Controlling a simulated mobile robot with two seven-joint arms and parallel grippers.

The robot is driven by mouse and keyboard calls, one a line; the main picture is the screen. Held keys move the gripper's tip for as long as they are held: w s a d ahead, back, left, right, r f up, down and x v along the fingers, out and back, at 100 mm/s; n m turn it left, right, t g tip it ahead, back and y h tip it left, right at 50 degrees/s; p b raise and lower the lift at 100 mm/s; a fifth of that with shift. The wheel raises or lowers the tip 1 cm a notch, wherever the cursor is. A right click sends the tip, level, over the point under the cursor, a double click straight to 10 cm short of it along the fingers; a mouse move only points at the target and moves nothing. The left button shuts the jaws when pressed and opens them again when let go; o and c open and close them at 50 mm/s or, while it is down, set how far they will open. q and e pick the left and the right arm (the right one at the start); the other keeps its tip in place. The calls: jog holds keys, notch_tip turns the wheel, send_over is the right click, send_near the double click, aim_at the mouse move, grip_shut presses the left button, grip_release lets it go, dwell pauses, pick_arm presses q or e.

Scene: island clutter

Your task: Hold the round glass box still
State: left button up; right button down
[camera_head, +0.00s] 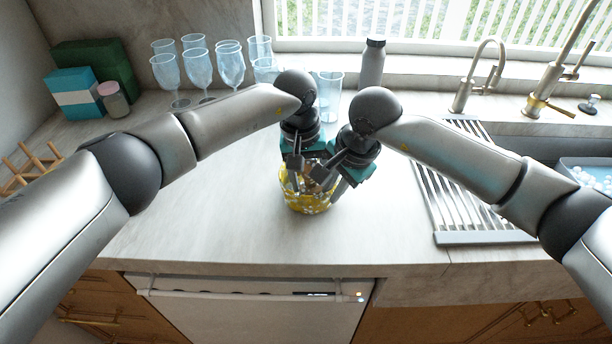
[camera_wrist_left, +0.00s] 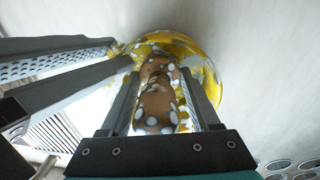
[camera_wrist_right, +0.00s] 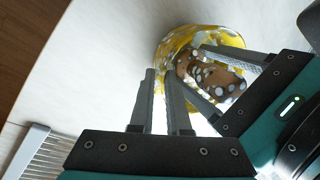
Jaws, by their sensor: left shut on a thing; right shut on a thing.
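The round glass box (camera_head: 308,206) is a yellow bowl-like vessel with white spots, standing on the counter below both grippers. It also shows in the left wrist view (camera_wrist_left: 212,72) and the right wrist view (camera_wrist_right: 228,36). My right gripper (camera_wrist_right: 160,78) is shut on the box's wall, on one side of the rim. A brown item with white spots (camera_wrist_left: 155,105) is inside the box's opening. My left gripper (camera_head: 298,180) reaches in from above and is shut on this brown item. The fingers hide part of the box in the head view, where the right gripper (camera_head: 333,184) is beside the left.
Several blue stemmed glasses (camera_head: 197,68) and a grey bottle (camera_head: 371,64) stand behind the grippers. A metal drying rack (camera_head: 470,200) lies to the right, by the sink tap (camera_head: 484,70). The counter in front and left of the box is clear.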

pick_arm(q)
jog(key=shift+w+a, duration=0.6)
jog(key=shift+w, duration=0.25)
jog(key=shift+s+d+f, duration=0.1)
jog(key=shift+s+d, duration=0.6)
jog(key=shift+s, duration=0.1)
jog(key=shift+w+a, duration=0.6)
jog(key=shift+w, duration=0.25)
